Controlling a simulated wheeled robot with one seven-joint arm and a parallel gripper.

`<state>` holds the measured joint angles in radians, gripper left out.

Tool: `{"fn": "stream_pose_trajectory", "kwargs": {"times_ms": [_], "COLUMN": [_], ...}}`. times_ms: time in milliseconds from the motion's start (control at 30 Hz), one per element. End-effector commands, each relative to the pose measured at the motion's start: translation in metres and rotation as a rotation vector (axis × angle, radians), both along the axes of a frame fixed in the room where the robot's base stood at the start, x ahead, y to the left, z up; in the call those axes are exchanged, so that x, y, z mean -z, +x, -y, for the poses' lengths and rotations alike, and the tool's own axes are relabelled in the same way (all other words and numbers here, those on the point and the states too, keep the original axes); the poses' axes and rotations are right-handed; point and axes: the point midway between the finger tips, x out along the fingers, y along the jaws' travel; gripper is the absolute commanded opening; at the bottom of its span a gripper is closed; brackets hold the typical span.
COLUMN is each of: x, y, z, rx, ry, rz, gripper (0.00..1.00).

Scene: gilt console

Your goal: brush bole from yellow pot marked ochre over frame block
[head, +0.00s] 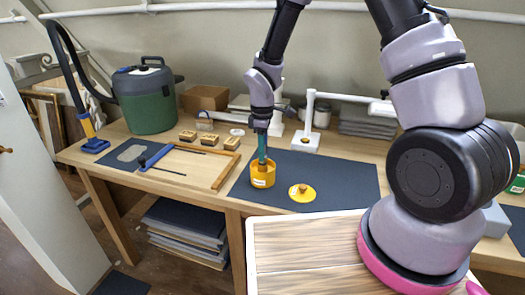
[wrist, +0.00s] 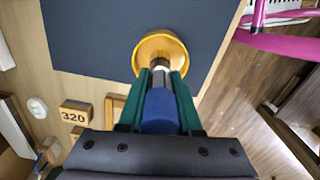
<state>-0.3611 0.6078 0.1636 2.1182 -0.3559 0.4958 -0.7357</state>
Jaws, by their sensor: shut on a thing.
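The yellow pot (head: 263,180) stands open on the dark mat, with a white label too small to read. Its rim also shows in the wrist view (wrist: 180,43). My gripper (head: 262,158) points down over the pot. Its green fingers (wrist: 162,82) are shut on the blue handle of a brush (wrist: 160,112). The brush's narrow end reaches into the pot's mouth; its bristles and the pot's contents are hard to make out. A yellow lid (head: 302,193) with a knob lies on the mat right of the pot. I cannot tell for sure which piece is the frame block.
A wooden frame piece (head: 226,171) with a blue-handled tool lies left of the mat (head: 345,178). Several numbered blocks (head: 209,140) sit behind it, one marked 320 (wrist: 74,114). A green vacuum (head: 147,100) stands back left. A white stand (head: 306,135) rises behind the mat.

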Motion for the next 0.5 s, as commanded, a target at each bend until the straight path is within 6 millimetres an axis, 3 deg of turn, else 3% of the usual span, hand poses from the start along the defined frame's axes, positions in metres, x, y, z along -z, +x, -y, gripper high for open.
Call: {"fn": "stream_pose_trajectory", "kwargs": {"times_ms": [233,500], "x": [0.000,-0.021], "y": [-0.001,0.000], "z": [0.001,0.000], "rx": [0.000,0.001], "ry": [-0.001,-0.001], "rz": [-0.003,-0.001], "gripper": [0.00,0.00]}}
